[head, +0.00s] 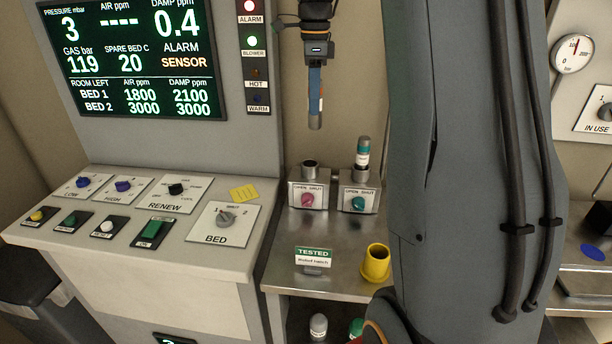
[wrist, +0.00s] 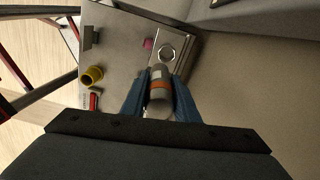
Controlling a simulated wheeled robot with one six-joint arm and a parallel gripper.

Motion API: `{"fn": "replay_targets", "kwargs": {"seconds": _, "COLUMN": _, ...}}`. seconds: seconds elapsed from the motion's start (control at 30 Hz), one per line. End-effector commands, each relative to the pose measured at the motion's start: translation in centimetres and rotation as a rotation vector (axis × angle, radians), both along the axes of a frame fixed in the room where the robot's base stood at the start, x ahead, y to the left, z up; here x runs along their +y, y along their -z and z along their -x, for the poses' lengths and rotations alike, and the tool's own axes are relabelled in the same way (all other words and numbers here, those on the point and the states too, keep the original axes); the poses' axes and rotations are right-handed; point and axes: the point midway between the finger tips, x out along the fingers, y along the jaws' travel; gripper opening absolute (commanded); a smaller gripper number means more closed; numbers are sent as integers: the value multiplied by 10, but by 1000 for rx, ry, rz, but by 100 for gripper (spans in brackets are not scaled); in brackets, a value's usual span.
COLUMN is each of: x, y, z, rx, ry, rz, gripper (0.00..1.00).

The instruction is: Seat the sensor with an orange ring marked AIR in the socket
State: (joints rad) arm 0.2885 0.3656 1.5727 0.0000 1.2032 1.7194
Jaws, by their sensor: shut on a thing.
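My gripper (head: 315,98) hangs above the bench, its blue fingers shut on a grey sensor. In the wrist view the sensor (wrist: 160,97) has an orange ring and sits between the fingertips (wrist: 160,92); no AIR lettering is readable. In the head view only its grey lower end (head: 315,122) shows below the fingers, pointing down. The empty round socket (head: 309,165) is on the left metal block with a pink knob (head: 307,200). It also shows in the wrist view (wrist: 167,51), just beyond the sensor tip. The sensor is above and apart from it.
A teal-ringed sensor (head: 362,152) stands in the right block with a teal knob (head: 358,203). A yellow cup (head: 376,263) and a TESTED sign (head: 314,256) are at the bench front. The control console (head: 150,225) is at left. My arm hides the bench's right side.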

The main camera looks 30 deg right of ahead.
Motion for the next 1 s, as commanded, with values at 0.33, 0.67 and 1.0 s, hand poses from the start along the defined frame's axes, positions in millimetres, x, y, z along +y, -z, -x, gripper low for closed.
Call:
{"fn": "replay_targets", "kwargs": {"seconds": 0.33, "x": 0, "y": 44, "z": -12, "rx": -1, "ry": 0, "rz": 0, "gripper": 0}}
{"fn": "replay_targets", "kwargs": {"seconds": 0.67, "x": 0, "y": 74, "z": -14, "rx": 5, "ry": 0, "rz": -1, "gripper": 0}}
{"fn": "replay_targets", "kwargs": {"seconds": 1.0, "x": 0, "y": 118, "z": -15, "rx": 1, "ry": 0, "rz": 0, "gripper": 0}}
